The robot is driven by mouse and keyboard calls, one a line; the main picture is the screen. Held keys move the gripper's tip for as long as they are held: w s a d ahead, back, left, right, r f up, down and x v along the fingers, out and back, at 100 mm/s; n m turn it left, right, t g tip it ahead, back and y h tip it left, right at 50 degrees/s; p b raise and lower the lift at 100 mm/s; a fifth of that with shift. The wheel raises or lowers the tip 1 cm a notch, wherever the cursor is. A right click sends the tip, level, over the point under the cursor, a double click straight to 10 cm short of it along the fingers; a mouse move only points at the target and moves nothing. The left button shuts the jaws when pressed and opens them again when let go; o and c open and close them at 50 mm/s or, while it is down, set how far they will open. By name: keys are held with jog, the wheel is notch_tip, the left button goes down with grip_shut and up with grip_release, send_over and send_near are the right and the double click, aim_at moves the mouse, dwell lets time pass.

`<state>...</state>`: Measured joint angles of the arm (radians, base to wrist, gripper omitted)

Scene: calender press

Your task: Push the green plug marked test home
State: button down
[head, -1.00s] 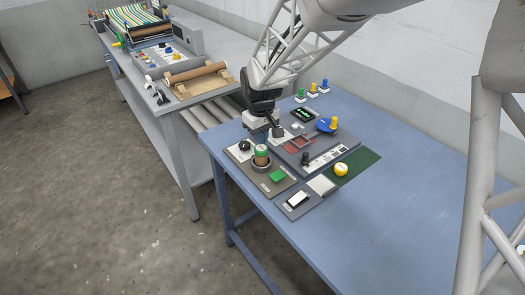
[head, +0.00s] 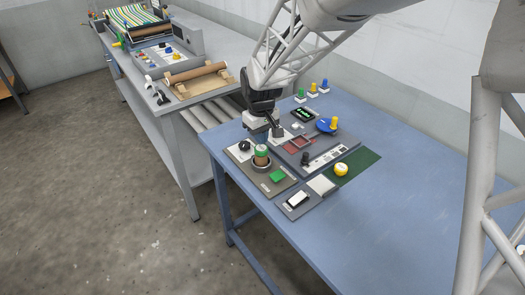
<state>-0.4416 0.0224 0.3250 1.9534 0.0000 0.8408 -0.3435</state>
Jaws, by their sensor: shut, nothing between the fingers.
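A small green plug (head: 300,92) stands upright on a white base at the back edge of the blue table, left of a yellow plug (head: 313,88) and a blue plug (head: 325,84). Any marking on it is too small to read. My gripper (head: 277,133) points down over the left part of the grey control panel, nearer the camera than the green plug and apart from it. Its fingers look shut and empty. Whether the fingertips touch the panel, I cannot tell.
Near my gripper are a black knob (head: 244,146), a green-topped brown cylinder (head: 262,155), a flat green button (head: 278,177) and a lit display (head: 303,114). The table's right side is clear.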

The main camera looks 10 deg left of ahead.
aim_at(261, 148)
jog(key=shift+f, duration=1.4)
dwell(1.0)
jog(key=shift+r, duration=0.15)
jog(key=shift+r, duration=3.35)
